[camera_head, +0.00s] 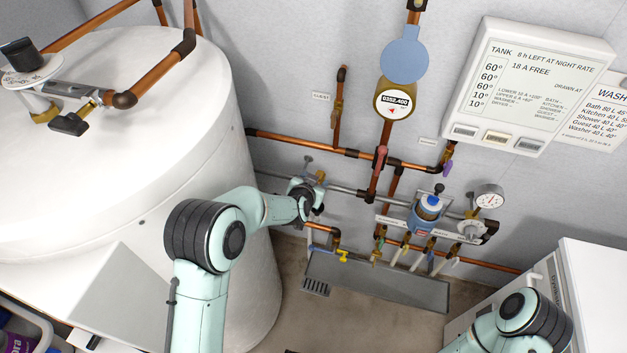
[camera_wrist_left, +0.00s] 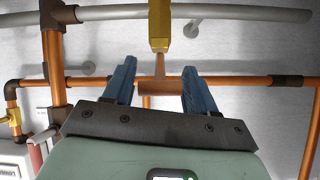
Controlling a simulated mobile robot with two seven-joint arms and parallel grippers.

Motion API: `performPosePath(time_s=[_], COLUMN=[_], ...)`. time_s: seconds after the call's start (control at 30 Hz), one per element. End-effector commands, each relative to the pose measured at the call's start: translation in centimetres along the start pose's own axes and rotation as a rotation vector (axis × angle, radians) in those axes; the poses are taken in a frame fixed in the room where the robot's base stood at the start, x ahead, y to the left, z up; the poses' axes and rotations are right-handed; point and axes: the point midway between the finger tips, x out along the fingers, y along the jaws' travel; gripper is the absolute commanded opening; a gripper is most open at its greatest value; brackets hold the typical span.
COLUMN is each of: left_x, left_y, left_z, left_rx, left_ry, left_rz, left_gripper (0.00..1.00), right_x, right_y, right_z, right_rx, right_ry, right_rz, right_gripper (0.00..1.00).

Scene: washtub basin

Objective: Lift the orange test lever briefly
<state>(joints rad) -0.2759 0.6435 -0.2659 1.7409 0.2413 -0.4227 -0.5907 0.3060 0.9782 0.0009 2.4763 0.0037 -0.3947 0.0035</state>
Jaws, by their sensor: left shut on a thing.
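The orange test lever (camera_wrist_left: 155,87) shows in the left wrist view as a short copper-orange T-shaped handle. It hangs from a yellow brass valve body (camera_wrist_left: 159,28) on a grey pipe. My left gripper (camera_wrist_left: 157,88) has its two blue fingers at either end of the handle's crossbar and is shut on it. In the head view my left arm reaches to the wall pipework, and its gripper (camera_head: 317,208) is small and dark there. The lever is hidden behind it; some yellow brass (camera_head: 320,176) shows just above. My right arm shows at lower right, its gripper out of view.
A large white tank (camera_head: 120,200) stands at the left. Copper pipes, a dial meter (camera_head: 393,101), a blue-topped valve unit (camera_head: 428,212) and a pressure gauge (camera_head: 488,196) crowd the wall to the right. A grey drain tray (camera_head: 380,281) lies below. A white cabinet (camera_head: 598,290) stands at right.

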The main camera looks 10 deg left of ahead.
Motion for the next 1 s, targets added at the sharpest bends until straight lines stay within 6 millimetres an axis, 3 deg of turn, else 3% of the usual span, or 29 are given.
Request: performPosePath(time_s=[0.2, 0.23, 0.3, 0.67, 0.83, 1.0], left_x=[0.0, 0.0, 0.0, -0.5, -2.9, -6.9], left_y=[0.2, 0.2, 0.2, 0.1, 0.1, 0.1], left_z=[0.0, 0.0, 0.0, 0.0, -0.2, -0.2], left_rx=[0.000, 0.000, 0.000, 0.001, 0.000, 0.000], left_ry=[0.000, 0.000, 0.000, 0.001, 0.003, 0.003], left_rz=[0.003, 0.003, 0.003, 0.001, 0.002, 0.003], left_gripper=[0.02, 0.63, 0.79, 0.79, 0.79, 0.79], right_x=[0.0, 0.0, 0.0, 0.0, -0.1, -0.4], right_y=[0.0, 0.0, 0.0, 0.0, 0.0, -0.1], right_z=[0.0, 0.0, 0.0, 0.0, 0.0, 0.1], right_rx=[0.000, 0.000, 0.000, 0.000, 0.000, 0.000], right_ry=[0.000, 0.001, 0.001, 0.001, 0.000, -0.004], right_rz=[0.000, 0.000, 0.000, 0.000, 0.000, 0.001], right_gripper=[0.66, 0.66, 0.66, 0.66, 0.66, 0.66])
